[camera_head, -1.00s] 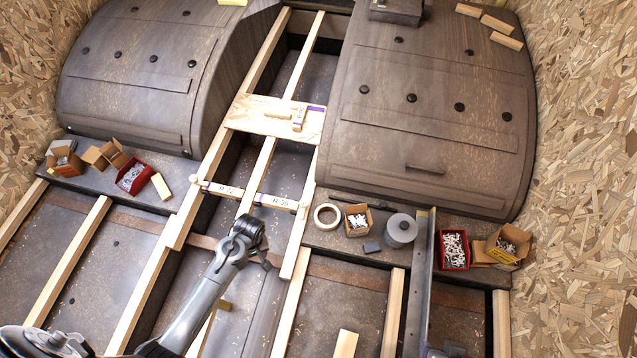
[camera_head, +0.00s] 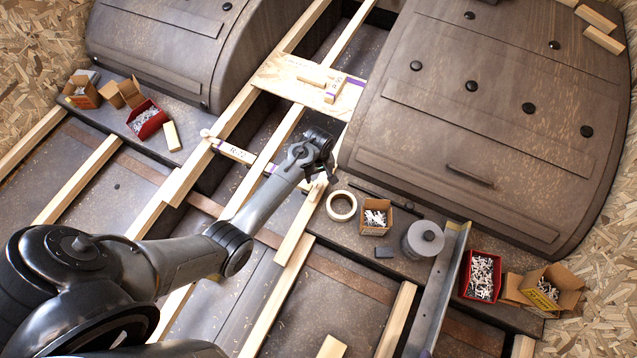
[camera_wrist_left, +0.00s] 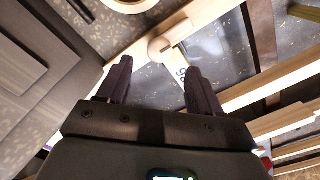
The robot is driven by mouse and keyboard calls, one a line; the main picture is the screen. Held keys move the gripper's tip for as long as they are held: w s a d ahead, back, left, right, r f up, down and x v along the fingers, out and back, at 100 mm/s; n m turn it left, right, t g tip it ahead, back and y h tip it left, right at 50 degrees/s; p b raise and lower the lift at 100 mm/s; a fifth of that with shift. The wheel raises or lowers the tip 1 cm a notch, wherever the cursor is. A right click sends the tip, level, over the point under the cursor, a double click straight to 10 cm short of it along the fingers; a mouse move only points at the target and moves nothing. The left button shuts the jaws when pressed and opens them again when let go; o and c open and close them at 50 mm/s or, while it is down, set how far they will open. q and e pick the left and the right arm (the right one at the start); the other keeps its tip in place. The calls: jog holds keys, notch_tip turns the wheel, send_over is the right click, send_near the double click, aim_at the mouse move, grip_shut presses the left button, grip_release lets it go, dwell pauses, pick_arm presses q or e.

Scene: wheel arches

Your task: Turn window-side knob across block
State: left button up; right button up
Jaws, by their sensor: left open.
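A narrow pale bar with printed labels (camera_head: 236,152) lies across the gap between the long wooden rails. A small rounded wooden knob (camera_head: 207,133) sits at its left end. The wood at its right end is mostly hidden by my left gripper (camera_head: 323,176). In the left wrist view a round-ended wooden knob (camera_wrist_left: 160,48) lies beside the labelled block (camera_wrist_left: 180,64), beyond my left gripper (camera_wrist_left: 158,82). Its two dark fingers are apart with nothing between them. I cannot tell which knob is the window-side one. My right gripper is not in view.
A plywood sheet (camera_head: 283,78) with small wood pieces lies behind the bar. A tape ring (camera_head: 341,206), a carton of fasteners (camera_head: 376,217), a grey round can (camera_head: 424,238) and a red bin (camera_head: 481,275) stand to the right. Large wheel arches (camera_head: 480,130) flank the gap.

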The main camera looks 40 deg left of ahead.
aim_at(318, 184)
pick_arm(q)
jog(key=shift+f+b, duration=1.15)
jog(key=shift+f, duration=1.8)
jog(key=c, duration=1.1)
jog(key=shift+o, duration=0.2)
